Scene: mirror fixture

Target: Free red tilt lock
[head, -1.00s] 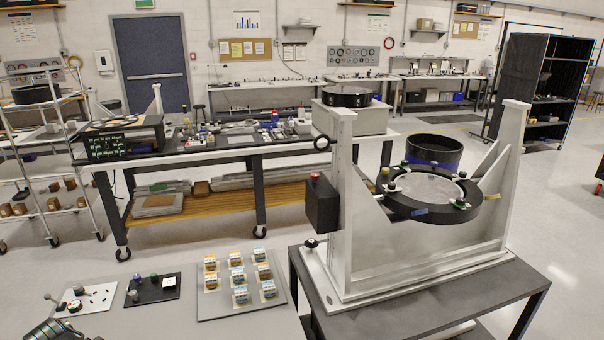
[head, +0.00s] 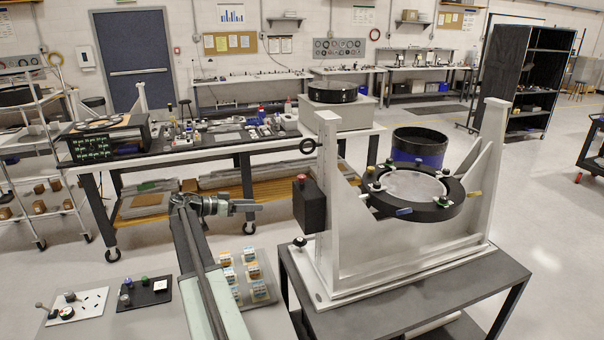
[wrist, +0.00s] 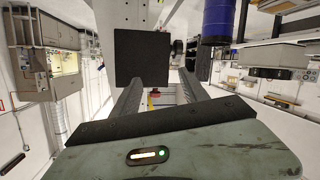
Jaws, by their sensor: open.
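The mirror fixture (head: 400,255) stands on a dark cart, with a round mirror (head: 412,186) in a black ring (head: 445,212). A black box (head: 309,208) is fixed to its left upright. A red knob (head: 301,178), apparently the red tilt lock, sits on top of the box. My gripper (head: 255,207) is left of the box, pointing right towards it, open and apart from it. In the upside-down wrist view, the box (wrist: 141,57) is ahead and the red knob (wrist: 153,97) shows between my open fingers (wrist: 160,88), farther off. Nothing is held.
A black knob (head: 299,242) stands on the fixture's base below. A grey board with several small blocks (head: 252,270) lies under my arm. A long workbench (head: 200,150) stands behind.

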